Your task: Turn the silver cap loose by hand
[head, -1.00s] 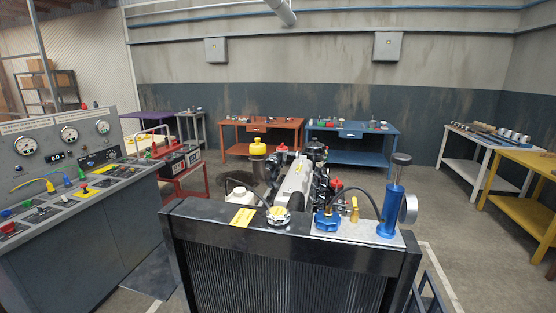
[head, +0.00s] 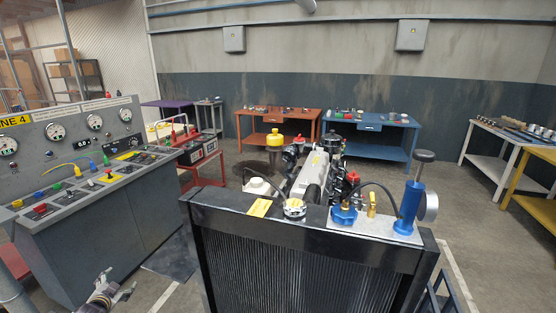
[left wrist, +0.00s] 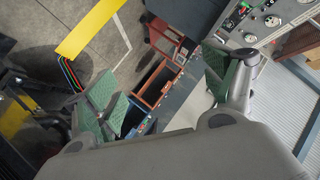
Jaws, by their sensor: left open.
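The silver cap (head: 294,208) sits on the top of the black radiator (head: 225,203), left of the middle of its top edge, beside a yellow label (head: 259,207). My left gripper (head: 120,285) is at the lower left of the head view, well left of the radiator and apart from the cap. In the left wrist view, its two green-padded fingers (left wrist: 161,92) are spread wide with nothing between them. The cap cannot be made out in the left wrist view. My right gripper is not in view.
A blue cap (head: 344,215) and a blue hand pump (head: 409,208) with a gauge stand at the radiator's right. The engine (head: 310,175) is behind. A grey control console (head: 95,225) stands at left. Floor shows between console and radiator.

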